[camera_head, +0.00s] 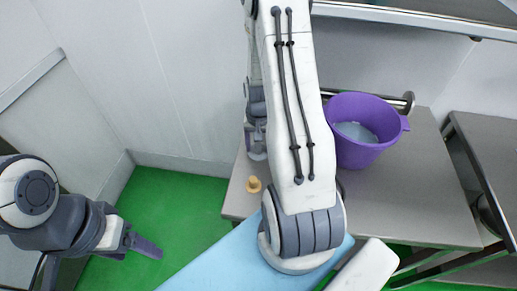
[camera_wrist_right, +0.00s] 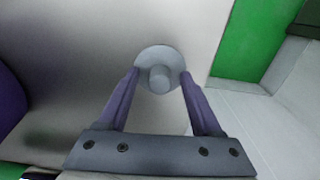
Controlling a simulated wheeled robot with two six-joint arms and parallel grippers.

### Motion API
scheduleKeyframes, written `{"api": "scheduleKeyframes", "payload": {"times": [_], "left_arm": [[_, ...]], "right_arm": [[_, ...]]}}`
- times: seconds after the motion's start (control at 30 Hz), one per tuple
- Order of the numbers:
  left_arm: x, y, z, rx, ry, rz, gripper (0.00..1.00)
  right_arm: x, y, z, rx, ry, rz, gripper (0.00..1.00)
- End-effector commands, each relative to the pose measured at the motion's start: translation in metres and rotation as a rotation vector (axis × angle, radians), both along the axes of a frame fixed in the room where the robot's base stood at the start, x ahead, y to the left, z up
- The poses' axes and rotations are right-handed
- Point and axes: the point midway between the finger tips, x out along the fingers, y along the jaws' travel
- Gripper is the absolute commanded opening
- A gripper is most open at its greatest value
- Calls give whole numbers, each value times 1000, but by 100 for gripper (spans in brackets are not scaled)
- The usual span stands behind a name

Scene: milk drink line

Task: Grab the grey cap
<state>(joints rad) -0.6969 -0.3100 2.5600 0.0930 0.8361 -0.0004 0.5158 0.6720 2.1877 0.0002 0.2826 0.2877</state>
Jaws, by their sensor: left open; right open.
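The grey cap (camera_wrist_right: 160,58) shows in the right wrist view as a round disc with a knob in its middle, on the grey table (camera_wrist_right: 85,60). My right gripper (camera_wrist_right: 160,76) is open, with one finger on each side of the cap's near part. I cannot tell whether the fingers touch it. In the head view my right gripper (camera_head: 257,150) is at the table's left side, partly hidden by my arm, and I cannot make out the cap there. My left gripper (camera_head: 146,246) is open and empty over the green floor, apart from the table.
A purple bucket (camera_head: 362,150) with pale grey contents stands on the table (camera_head: 425,190), right of my right arm. A small tan object (camera_head: 254,184) sits near the table's left edge. A white wall (camera_head: 190,70) is behind, and a shelf (camera_head: 420,17) is at upper right.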

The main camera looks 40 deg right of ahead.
Motion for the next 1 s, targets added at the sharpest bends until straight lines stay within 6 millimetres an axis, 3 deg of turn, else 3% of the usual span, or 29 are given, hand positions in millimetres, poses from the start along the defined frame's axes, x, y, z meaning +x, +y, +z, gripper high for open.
{"api": "scheduleKeyframes", "payload": {"times": [0.2, 0.37, 0.4, 0.77, 1.0], "left_arm": [[0, 0, 0, 0, 0, 0, 72], [0, 0, 0, 0, 0, 0, 72], [0, 0, 0, 0, 0, 0, 72], [0, 0, 0, 0, 0, 0, 72], [0, 0, -4, 0, 0, 0, 72]], "right_arm": [[0, 0, -1, -1, -1, 0, 66], [0, 0, -1, -1, -1, 0, 5], [0, 0, -1, -1, -1, 0, 0], [1, 0, 1, -1, -1, 0, 0], [1, -1, 19, -2, -5, 1, 0]]}}
